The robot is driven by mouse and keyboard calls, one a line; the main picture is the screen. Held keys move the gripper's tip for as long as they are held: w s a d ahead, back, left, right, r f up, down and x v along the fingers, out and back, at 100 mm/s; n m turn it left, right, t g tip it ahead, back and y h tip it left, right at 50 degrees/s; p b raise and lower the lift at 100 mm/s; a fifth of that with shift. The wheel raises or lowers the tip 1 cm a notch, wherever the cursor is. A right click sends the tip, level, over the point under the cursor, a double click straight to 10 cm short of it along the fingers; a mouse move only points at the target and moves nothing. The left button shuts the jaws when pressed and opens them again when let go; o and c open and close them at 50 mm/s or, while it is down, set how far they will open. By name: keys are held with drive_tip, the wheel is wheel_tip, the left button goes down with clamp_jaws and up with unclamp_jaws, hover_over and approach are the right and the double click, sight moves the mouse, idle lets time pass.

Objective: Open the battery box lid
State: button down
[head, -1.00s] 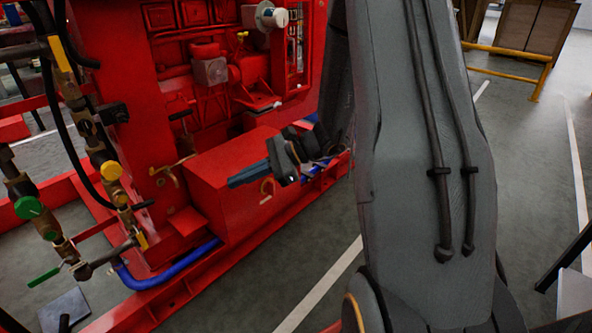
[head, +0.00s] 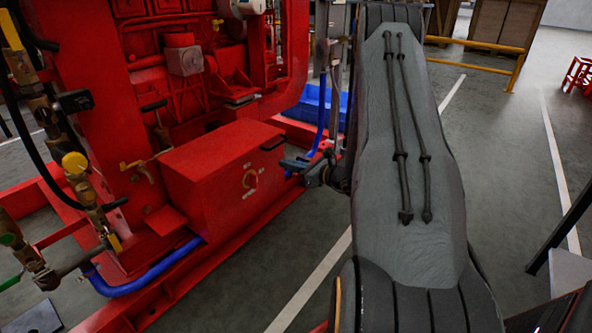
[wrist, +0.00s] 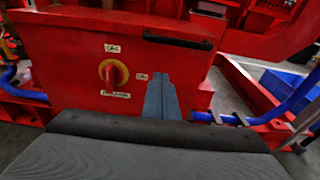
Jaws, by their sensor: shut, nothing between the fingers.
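The red battery box (head: 208,190) stands low on the red pumpset frame, and its lid (head: 222,147) lies flat and closed on top. A dark handle (head: 272,143) sits at the lid's right end; it also shows in the wrist view (wrist: 178,42) as a black bar along the lid's front edge. A round yellow and red switch (wrist: 113,73) is on the box front. My gripper (head: 284,163) is just right of the box, below the handle and apart from it. In the wrist view its fingers (wrist: 161,82) are together and empty, pointing at the box front.
Blue hoses (head: 140,275) run along the frame at the box's lower left. Valves and pipes (head: 85,185) stand to the left. A blue container (head: 300,102) lies behind on the right. The grey floor (head: 300,265) in front is clear.

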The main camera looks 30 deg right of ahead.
drive_tip(key=b+x, duration=0.1)
drive_tip(key=x, duration=0.2)
drive_tip(key=shift+w+a+f, duration=0.1)
drive_tip(key=shift+w+a, duration=0.05)
drive_tip(key=shift+w, duration=0.2)
drive_tip(key=shift+s+r+b, duration=0.15)
drive_tip(key=shift+r+b, duration=0.15)
drive_tip(key=shift+r, duration=0.7)
drive_tip(key=shift+s+r+b, duration=0.15)
drive_tip(key=shift+r+b, duration=0.1)
drive_tip(key=shift+r, duration=0.8)
